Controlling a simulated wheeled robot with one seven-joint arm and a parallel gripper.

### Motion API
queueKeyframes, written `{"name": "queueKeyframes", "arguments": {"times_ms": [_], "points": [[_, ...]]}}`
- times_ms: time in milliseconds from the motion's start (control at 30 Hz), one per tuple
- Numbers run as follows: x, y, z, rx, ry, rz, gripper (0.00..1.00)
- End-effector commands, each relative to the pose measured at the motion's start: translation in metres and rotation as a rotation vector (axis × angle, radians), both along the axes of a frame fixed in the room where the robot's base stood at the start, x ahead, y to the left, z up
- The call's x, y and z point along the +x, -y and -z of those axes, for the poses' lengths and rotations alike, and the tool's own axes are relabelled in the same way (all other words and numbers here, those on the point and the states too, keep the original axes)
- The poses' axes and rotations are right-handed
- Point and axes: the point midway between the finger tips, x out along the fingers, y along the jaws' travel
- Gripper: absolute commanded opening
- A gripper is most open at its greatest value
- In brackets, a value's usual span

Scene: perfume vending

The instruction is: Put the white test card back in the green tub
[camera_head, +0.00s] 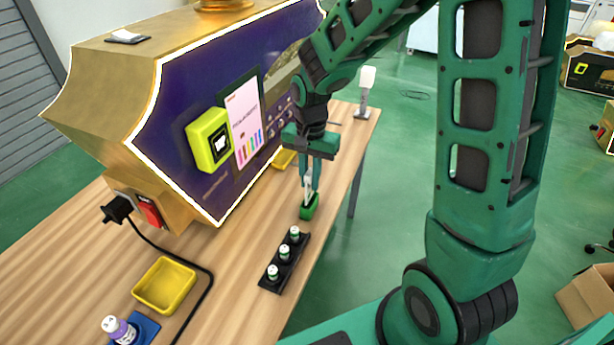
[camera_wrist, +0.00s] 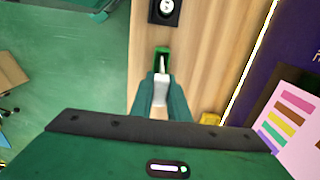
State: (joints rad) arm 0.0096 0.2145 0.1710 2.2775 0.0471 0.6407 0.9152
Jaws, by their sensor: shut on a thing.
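The green tub (camera_head: 309,208) stands on the wooden table near its right edge, beyond the black rack. My gripper (camera_head: 308,188) points down right above the tub. It is shut on the white test card (camera_wrist: 161,82), which shows between the fingers in the wrist view. The card's free end reaches over or into the green tub (camera_wrist: 162,51); I cannot tell how deep. In the head view only a small pale bit of the card shows at the fingertips.
A black rack (camera_head: 271,285) with several small white-capped bottles stands in front of the tub. The purple and gold vending machine (camera_head: 200,165) is close on the left. A white-topped stand (camera_head: 365,90) is behind.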

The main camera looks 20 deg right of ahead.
Motion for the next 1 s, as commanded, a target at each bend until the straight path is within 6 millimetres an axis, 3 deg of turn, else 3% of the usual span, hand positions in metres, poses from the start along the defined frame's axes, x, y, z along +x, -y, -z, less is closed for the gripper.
{"name": "queueKeyframes", "arguments": {"times_ms": [1000], "points": [[0.000, 0.000, 0.026, 0.000, 0.000, -0.001, 0.00]]}}
